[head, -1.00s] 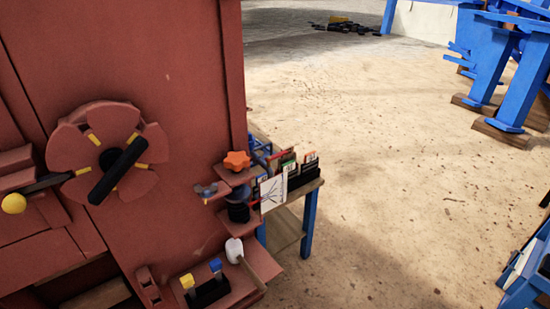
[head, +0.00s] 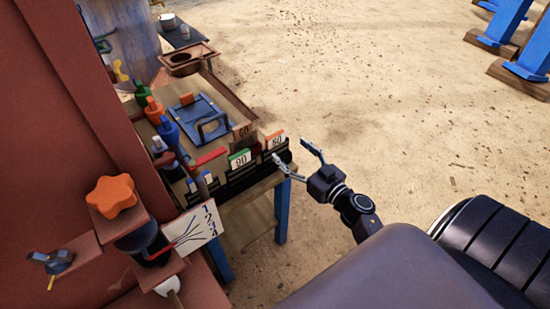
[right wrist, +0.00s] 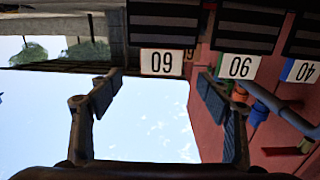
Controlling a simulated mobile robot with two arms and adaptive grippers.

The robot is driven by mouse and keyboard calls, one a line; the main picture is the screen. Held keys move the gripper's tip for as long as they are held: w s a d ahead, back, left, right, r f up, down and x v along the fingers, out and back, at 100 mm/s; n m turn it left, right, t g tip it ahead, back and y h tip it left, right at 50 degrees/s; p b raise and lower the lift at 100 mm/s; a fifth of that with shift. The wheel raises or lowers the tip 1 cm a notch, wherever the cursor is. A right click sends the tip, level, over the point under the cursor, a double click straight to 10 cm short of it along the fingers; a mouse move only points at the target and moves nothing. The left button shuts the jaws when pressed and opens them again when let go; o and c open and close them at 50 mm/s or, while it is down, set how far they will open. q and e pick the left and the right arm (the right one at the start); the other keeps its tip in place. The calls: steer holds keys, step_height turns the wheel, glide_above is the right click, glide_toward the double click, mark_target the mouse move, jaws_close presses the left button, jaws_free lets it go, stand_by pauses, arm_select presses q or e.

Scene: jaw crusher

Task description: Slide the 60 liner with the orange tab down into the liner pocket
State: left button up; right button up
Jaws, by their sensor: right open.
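The 60 liner with the orange tab (head: 275,141) stands in a black rack at the right end of a small table in the head view. In the right wrist view a white 60 label (right wrist: 161,62) shows upside down on a dark ribbed liner. My right gripper (head: 293,153) is open and empty, just right of this liner, its fingers pointing toward it. In the right wrist view its two fingers (right wrist: 160,95) are spread wide with the 60 label between and beyond them. I cannot make out the liner pocket. My left gripper is out of view.
A 90 liner with a green tab (head: 239,158) and a brown-tabbed 60 liner (head: 243,131) stand close by. The red machine (head: 60,120) fills the left.

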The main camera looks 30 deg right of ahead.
mark_target(275, 134)
steer(key=shift+w+r, duration=0.35)
steer(key=shift+w, duration=0.3)
steer(key=shift+w+r, duration=0.3)
steer(key=shift+w, duration=0.3)
steer(key=w, duration=0.4)
steer(key=shift+w+a+f, duration=0.2)
steer(key=shift+w+a, duration=0.15)
steer(key=shift+w, duration=0.45)
steer(key=c, duration=0.7)
jaws_close()
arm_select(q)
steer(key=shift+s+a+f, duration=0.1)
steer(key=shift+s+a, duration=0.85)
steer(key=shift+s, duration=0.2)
arm_select(e)
steer(key=shift+w+r, duration=0.1)
steer(key=shift+r, duration=0.25)
